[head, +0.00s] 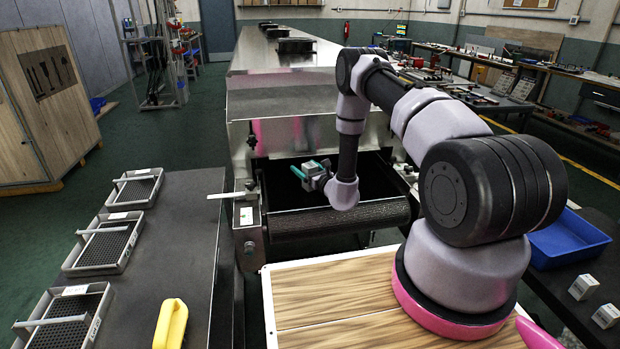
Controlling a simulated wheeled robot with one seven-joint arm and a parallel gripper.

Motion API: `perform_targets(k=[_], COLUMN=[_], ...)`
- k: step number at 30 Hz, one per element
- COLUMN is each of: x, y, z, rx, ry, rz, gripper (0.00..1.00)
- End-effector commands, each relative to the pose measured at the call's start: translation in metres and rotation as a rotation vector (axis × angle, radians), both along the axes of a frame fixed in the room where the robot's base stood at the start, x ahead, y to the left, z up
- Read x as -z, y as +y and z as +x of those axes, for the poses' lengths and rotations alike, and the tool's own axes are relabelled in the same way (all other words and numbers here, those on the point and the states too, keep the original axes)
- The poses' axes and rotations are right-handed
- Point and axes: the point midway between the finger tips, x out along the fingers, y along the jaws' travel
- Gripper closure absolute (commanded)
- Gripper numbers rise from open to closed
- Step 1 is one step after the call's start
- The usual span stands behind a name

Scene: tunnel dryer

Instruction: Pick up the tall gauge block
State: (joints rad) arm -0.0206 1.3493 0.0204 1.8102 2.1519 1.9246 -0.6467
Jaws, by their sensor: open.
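I cannot make out for certain which thing is the tall gauge block. A small pale box (583,287) and a second pale box (605,316) stand on the dark surface at the lower right, and a yellow object (171,324) stands on the left table near the bottom edge. My gripper (304,171), with teal fingers, is in the middle of the view over the dryer's dark belt. It is open, and I see nothing held in it. It is far from the pale boxes and from the yellow object.
Grey trays with handles line the left table; one is the middle tray (75,264). The dryer's belt roller (338,222) is below my gripper. A blue bin (562,240) lies at right.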

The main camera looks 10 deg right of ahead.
Motion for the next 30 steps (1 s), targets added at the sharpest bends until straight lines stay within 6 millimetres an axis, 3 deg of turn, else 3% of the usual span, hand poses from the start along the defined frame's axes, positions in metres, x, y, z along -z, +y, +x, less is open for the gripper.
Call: perform_targets(k=[4, 5, 11, 12, 30], x=[0.0001, 0.0001, 0.0001, 0.0000, -0.0059], y=[0.0001, 0.0001, 0.0002, 0.0002, -0.0048], z=[-0.0002, -0.0003, -0.0004, -0.0004, 0.0021], rx=[0.000, -0.001, -0.001, -0.001, -0.002], ry=[0.000, 0.000, 0.000, 0.000, -0.003], rz=[0.000, 0.000, 0.000, 0.000, 0.000], gripper=[0.09, 0.16, 0.93, 1.00, 1.00])
